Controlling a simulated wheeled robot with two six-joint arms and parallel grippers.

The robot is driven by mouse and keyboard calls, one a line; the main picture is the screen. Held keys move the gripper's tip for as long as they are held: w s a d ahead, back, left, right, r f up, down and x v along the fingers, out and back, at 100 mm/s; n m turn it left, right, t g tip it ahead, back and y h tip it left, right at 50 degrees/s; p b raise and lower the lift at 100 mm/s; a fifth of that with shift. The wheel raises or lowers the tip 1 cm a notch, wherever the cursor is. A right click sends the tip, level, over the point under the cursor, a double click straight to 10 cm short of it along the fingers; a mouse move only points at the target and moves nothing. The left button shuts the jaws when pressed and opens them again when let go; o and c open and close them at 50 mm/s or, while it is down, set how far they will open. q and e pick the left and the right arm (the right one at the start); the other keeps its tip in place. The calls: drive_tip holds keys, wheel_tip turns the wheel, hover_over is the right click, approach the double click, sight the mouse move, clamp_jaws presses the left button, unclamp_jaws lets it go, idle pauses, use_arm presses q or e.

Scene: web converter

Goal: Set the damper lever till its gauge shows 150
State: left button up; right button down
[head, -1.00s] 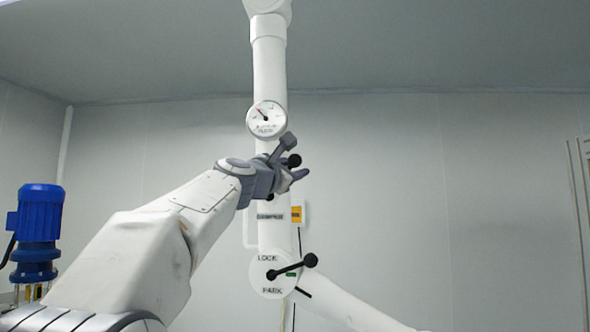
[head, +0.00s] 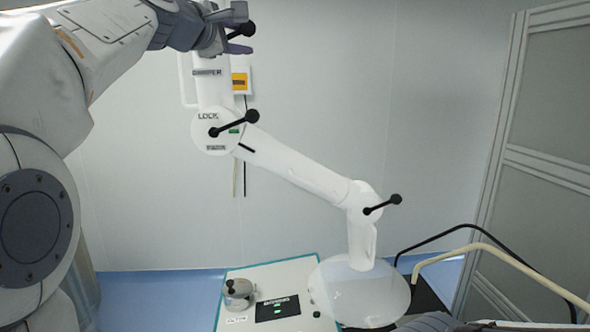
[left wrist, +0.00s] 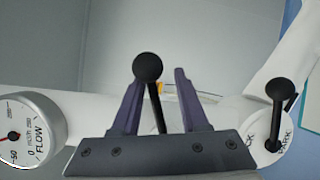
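The damper lever is a black rod with a ball knob (head: 244,29) above the DAMPER label (head: 207,72) on the white duct (head: 216,92). My left gripper (head: 240,31) is at the lever, fingers apart. In the left wrist view, the ball knob (left wrist: 148,66) and its rod stand between the two fingers of my left gripper (left wrist: 156,84). The knob is close to the left finger; a gap shows to the right one. The round FLOW gauge (left wrist: 33,128) is at the left edge, partly cut off; I cannot read its needle exactly.
Below is a LOCK/PARK disc (head: 206,142) with a black lever (head: 233,124). The jointed duct runs down right past another lever (head: 383,204) to a pale hood (head: 366,295).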

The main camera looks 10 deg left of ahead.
use_arm(q)
drive_tip(key=s+a+b, duration=0.1)
drive_tip(key=s+b, duration=0.2)
drive_tip(key=s, duration=0.5)
drive_tip(key=d+f+m+g+h, duration=0.1)
drive_tip(key=d+f+m+g, duration=0.2)
drive_tip(key=f, duration=0.9)
drive_tip(key=d+f+m+g+h+b, duration=0.1)
drive_tip(key=d+f+m+g, duration=0.3)
drive_tip(key=d+f, duration=0.6)
wheel_tip(320, 180, down, 3)
drive_tip(key=shift+d+r+m+h+b, duration=0.15)
drive_tip(key=shift+m+h+b, duration=0.15)
drive_tip(key=shift+m, duration=0.3)
